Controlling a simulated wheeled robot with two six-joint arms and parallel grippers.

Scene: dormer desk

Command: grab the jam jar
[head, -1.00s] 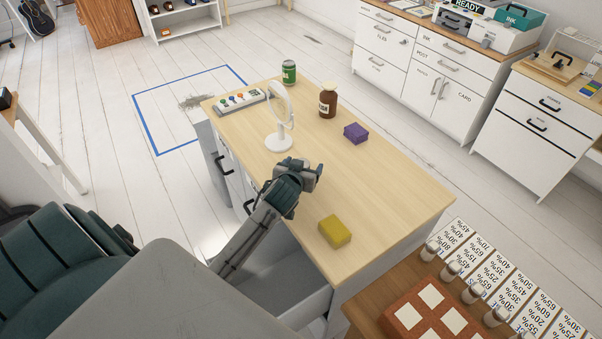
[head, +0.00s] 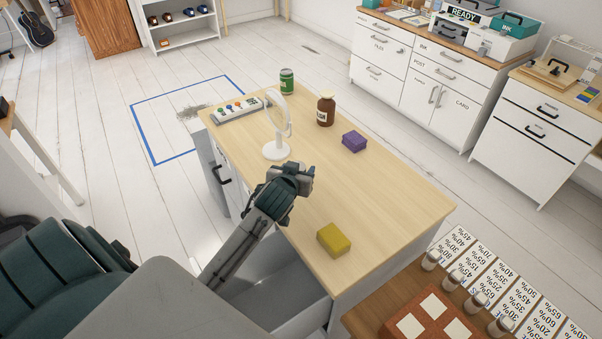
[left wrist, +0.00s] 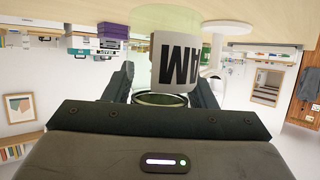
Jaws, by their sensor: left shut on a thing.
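The jam jar shows in the left wrist view as a clear, greenish glass jar with a white label (left wrist: 175,62) whose letters appear upside down. It sits between the two fingers of my left gripper (left wrist: 160,92), which is shut on it. In the head view, my left gripper (head: 300,174) is over the near left part of the desk, just in front of the white round mirror (head: 277,150). The jar is hidden there behind the gripper. I cannot tell whether the jar touches the desktop. My right gripper is not in view.
On the desk (head: 385,200) stand a brown bottle (head: 325,111), a green can (head: 287,80), a purple box (head: 354,141), a yellow block (head: 334,240) and a button panel (head: 238,107). An open drawer (head: 270,290) juts out below my arm. The desk's right part is clear.

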